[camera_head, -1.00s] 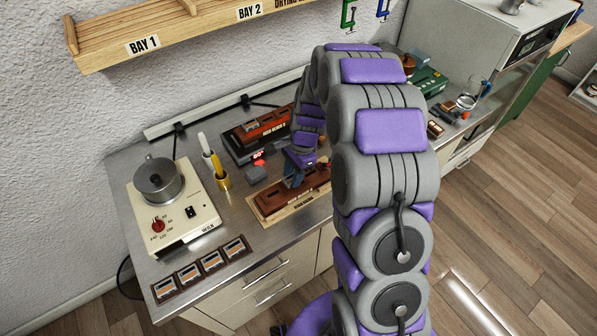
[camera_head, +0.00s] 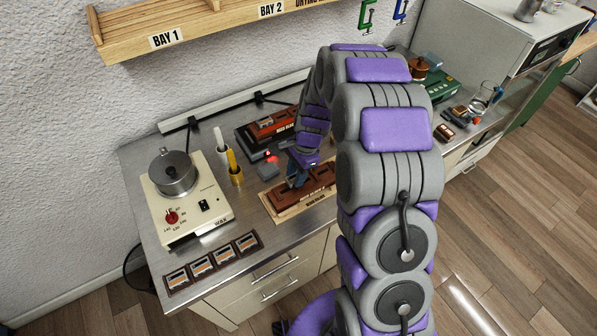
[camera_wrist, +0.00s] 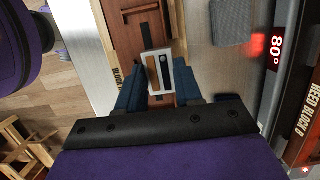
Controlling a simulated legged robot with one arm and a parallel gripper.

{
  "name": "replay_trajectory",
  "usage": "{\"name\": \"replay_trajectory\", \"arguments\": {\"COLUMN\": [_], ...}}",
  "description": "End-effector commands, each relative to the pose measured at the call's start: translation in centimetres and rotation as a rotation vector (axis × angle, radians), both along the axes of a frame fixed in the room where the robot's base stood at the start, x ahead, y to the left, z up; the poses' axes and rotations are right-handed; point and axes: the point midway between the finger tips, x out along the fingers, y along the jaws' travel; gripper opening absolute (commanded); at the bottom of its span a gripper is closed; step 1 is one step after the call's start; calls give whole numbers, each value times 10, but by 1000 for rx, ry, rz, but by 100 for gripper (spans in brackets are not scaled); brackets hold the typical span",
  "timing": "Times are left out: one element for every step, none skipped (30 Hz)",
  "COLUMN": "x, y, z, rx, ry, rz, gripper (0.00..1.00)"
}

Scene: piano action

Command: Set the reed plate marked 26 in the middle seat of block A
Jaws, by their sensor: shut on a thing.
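My gripper (camera_wrist: 159,84) has blue fingers and is shut on a small reed plate (camera_wrist: 158,72) with a pale metal frame and a dark and a brown strip. No number is readable on the plate. The plate is over a brown wooden reed block (camera_wrist: 137,30) in the wrist view; whether it touches the block I cannot tell. In the head view this front block (camera_head: 318,192) lies on a pale wooden board (camera_head: 283,216), and my gripper (camera_head: 296,182) is at its left part. My fingers and arm hide part of the block's seats.
Reed block B (camera_wrist: 309,100) stands behind, by a red 80° display (camera_wrist: 276,48). A wax heater with pot (camera_head: 172,176) and a rack of several plates (camera_head: 213,263) are further left.

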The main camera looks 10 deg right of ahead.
Motion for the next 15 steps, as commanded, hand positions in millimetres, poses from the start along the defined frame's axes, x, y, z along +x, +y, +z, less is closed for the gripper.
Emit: {"name": "replay_trajectory", "arguments": {"x": [0,0,0,0,0,0,0,0,0,0,0,0,0,0,0], "y": [-1,-2,-3,-4,-5,-5,-5,-5,-3,-2,-1,0,0,1,2], "z": [0,0,0,0,0,0,0,0,0,0,0,0,0,-1,-1], "rx": [2,3,4,5,6,6,6,6,5,3,2,1,0,-1,-2], "ry": [0,0,0,0,1,0,1,1,0,0,0,1,0,1,1], "rz": [-2,-2,-2,-3,-3,-4,-3,-3,-3,-2,-2,-1,-1,-1,-1], "gripper": [0,0,0,0,0,0,0,0,0,0,0,0,0,0,0]}}
